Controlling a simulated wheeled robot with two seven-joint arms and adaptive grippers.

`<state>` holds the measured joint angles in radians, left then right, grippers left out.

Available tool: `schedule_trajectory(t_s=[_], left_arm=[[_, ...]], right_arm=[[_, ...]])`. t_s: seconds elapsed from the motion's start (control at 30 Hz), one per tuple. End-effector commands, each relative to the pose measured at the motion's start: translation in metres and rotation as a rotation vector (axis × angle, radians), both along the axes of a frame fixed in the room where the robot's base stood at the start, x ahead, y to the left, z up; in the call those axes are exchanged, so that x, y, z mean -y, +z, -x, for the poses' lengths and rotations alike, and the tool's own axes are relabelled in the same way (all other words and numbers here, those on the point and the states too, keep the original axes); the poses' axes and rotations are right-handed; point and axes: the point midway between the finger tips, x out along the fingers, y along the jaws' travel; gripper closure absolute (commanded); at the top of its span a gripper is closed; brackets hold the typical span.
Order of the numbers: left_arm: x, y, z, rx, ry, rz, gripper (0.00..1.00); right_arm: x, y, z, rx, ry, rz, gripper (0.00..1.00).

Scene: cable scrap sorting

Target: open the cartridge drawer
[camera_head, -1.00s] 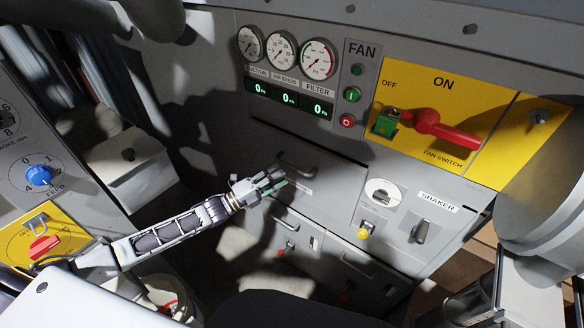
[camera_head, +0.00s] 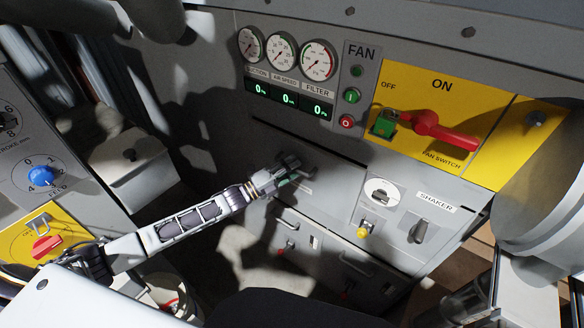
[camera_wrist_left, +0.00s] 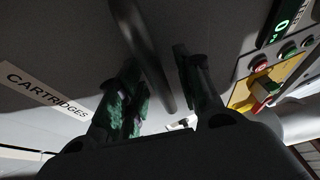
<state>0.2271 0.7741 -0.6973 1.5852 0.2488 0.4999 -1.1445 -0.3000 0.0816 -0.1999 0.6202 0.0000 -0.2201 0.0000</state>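The cartridge drawer (camera_head: 335,192) is a grey front in the cabinet face below the gauges; it appears closed, flush with the panel. Its dark bar handle (camera_wrist_left: 146,50) runs between the two fingers of my left gripper (camera_head: 291,170) in the wrist view. The fingers stand apart on either side of the bar, with a visible gap on the right; whether the left finger touches it I cannot tell. The CARTRIDGES label (camera_wrist_left: 45,90) is left of the gripper in the wrist view. In the head view the gripper hides part of the handle. My right gripper is not in view.
The yellow fan switch panel (camera_head: 400,85) with a red lever (camera_head: 445,131) is at upper right. The shaker knob (camera_head: 419,231) and a yellow button (camera_head: 363,232) are right of the drawer. Lower doors (camera_head: 330,255) with handles sit below. A large grey cylinder (camera_head: 545,205) is at right.

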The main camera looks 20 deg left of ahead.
Motion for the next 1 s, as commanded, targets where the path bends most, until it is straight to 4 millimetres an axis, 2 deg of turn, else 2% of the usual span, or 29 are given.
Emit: schedule_trajectory(t_s=[0.27,0.57,1.0], left_arm=[[0.0004,-0.0002,-0.0002,0.0,0.0,0.0,0.65],[0.0004,-0.0003,-0.0001,0.0,0.0,0.0,1.0],[0.0001,-0.0008,0.0004,-0.001,0.0,-0.001,1.0]], right_arm=[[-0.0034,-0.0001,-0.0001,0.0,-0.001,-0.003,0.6],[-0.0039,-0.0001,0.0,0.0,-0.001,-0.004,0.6],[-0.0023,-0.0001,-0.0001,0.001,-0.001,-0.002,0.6]])
